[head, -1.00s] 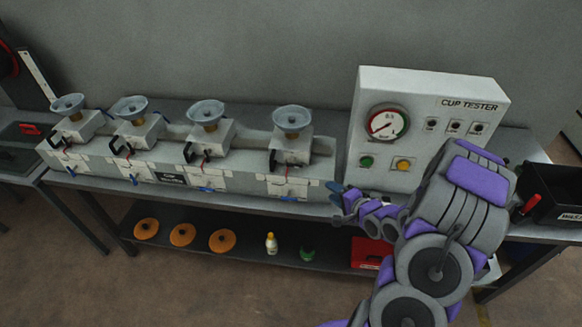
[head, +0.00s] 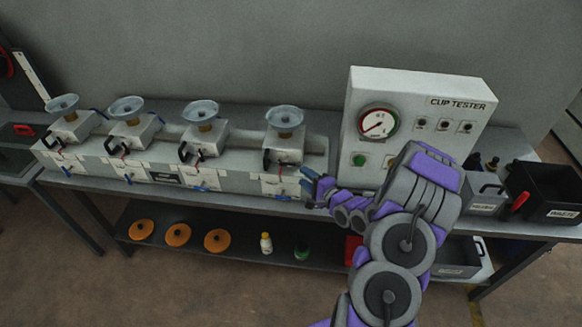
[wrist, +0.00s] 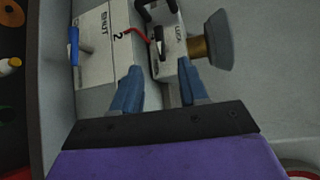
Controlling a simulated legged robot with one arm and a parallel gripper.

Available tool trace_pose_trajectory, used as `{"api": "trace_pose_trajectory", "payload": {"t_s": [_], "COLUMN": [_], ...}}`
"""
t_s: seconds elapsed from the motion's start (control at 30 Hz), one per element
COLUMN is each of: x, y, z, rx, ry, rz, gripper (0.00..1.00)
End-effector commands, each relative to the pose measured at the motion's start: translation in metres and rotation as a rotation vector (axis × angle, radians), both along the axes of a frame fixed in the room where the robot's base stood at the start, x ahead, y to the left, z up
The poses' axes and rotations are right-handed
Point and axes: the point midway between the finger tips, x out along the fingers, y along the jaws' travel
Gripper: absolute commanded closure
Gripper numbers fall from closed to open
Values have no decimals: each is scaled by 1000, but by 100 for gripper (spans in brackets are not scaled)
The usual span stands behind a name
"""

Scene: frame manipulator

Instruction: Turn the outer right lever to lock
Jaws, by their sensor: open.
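The rightmost test station has a metal cup (head: 285,118) on a grey block, with a black lever (head: 267,158) on its left side. In the wrist view a black lever (wrist: 158,42) stands by the block (wrist: 182,48) marked LOCK, with a red rod beside it. A white plate (wrist: 104,50) marked SHUT and 2 lies to its left, with a blue-handled lever (wrist: 74,45) at its edge. My gripper (head: 306,183) is at the station's lower right. Its blue fingers (wrist: 160,80) are apart and empty, pointing toward the block. I cannot tell whether they touch it.
The cup tester box (head: 415,105) with a gauge stands right of the station, behind my arm. A grey bin (head: 486,198) and a black bin (head: 545,195) sit at the table's right. Several similar stations stand left.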

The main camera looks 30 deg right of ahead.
Motion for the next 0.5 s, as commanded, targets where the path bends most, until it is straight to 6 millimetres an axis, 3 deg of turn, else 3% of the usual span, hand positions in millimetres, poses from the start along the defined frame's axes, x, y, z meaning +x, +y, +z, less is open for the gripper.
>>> {"api": "trace_pose_trajectory", "payload": {"t_s": [0.5], "x": [74], "y": [14], "z": [-11], "rx": [1], "ry": [-1], "rz": [3], "gripper": [57]}}
